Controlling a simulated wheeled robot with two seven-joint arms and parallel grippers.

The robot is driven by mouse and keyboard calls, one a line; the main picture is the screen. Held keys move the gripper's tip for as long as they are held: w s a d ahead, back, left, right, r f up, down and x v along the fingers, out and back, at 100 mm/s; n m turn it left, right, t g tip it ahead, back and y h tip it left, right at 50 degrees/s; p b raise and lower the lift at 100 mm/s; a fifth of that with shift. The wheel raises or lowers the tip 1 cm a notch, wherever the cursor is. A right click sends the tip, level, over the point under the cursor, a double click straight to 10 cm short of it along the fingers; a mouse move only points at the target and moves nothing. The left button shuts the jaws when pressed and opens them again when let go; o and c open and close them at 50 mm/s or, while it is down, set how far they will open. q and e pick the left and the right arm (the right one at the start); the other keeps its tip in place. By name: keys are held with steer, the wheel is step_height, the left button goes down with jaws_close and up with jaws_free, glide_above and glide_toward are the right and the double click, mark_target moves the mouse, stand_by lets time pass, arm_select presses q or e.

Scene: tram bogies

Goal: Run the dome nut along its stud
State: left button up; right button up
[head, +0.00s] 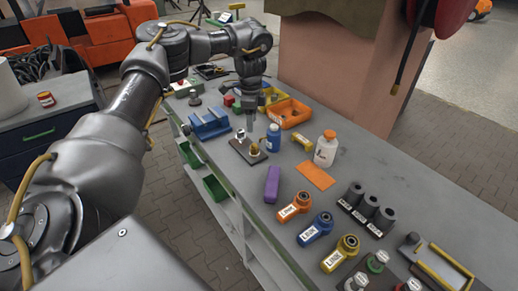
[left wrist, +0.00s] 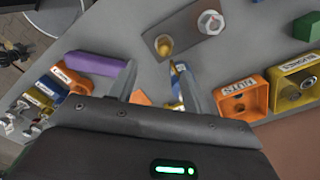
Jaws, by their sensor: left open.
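The brass dome nut (head: 254,149) sits on a dark brown plate (head: 246,158) on the bench. A silver hex piece (head: 240,134) stands at the plate's other end. In the left wrist view, the dome nut (left wrist: 165,45) and the silver hex piece (left wrist: 210,22) both show on the plate (left wrist: 186,30). The thread of the stud cannot be made out. My left gripper (head: 251,124) points down above the plate. In the wrist view its two fingers (left wrist: 157,68) are apart, with the dome nut just beyond their tips and apart from them. My right gripper is not in view.
A blue bottle (head: 273,138) stands close beside the plate. A blue cradle (head: 210,125), orange bin (head: 291,112), purple block (head: 272,184) and white bottle (head: 325,150) are around it. Several labelled links and dark cylinders fill the near bench. A pillar (head: 335,70) rises behind.

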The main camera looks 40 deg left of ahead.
mark_target(254, 146)
arm_select(q)
steer(key=f, duration=0.3)
steer(key=w+f+b, duration=0.1)
steer(key=f, duration=0.6)
steer(key=shift+w, duration=0.15)
steer(key=shift+f, duration=1.25)
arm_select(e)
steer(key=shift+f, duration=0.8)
arm_select(q)
steer(key=c, duration=1)
